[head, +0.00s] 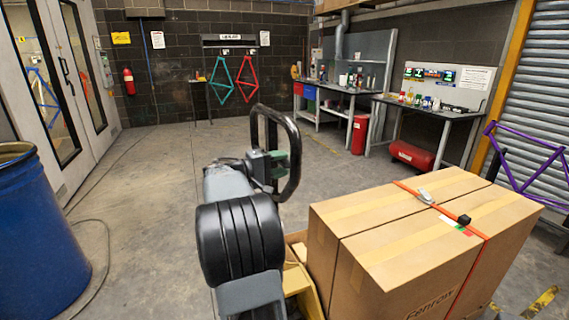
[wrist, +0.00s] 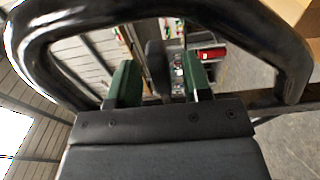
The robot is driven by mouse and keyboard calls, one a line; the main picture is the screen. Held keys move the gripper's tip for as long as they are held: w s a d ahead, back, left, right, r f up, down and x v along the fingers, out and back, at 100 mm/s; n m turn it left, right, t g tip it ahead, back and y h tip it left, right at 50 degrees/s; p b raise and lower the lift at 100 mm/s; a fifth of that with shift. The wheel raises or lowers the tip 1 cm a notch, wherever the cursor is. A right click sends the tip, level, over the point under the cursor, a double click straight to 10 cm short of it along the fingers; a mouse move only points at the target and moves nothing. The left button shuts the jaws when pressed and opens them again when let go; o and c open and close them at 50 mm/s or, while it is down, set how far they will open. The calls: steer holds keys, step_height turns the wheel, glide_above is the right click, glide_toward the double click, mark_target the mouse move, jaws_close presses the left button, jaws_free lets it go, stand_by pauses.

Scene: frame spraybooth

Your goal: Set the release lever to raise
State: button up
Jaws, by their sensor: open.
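A black loop handle (head: 291,135) stands upright in the middle of the head view. It also arches across the wrist view (wrist: 190,12). A dark grey upright paddle, which looks like the release lever (wrist: 155,66), stands inside the loop in the wrist view. My gripper (head: 277,165) is at the loop in the head view. Its two green fingers (wrist: 160,78) are open, one on each side of the lever, with gaps showing. I cannot tell the lever's setting. In the head view the lever is hidden or too small to make out.
Strapped cardboard boxes (head: 400,245) stand right of the handle, beside a yellow truck body (head: 299,284). A blue drum (head: 40,235) stands at left, with a hose on the floor near it. Workbenches (head: 345,90) line the back right. The floor beyond the handle is clear.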

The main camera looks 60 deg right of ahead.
steer(key=shift+x, duration=0.75)
steer(key=shift+c, duration=0.4)
jaws_close()
steer(key=shift+f, duration=0.1)
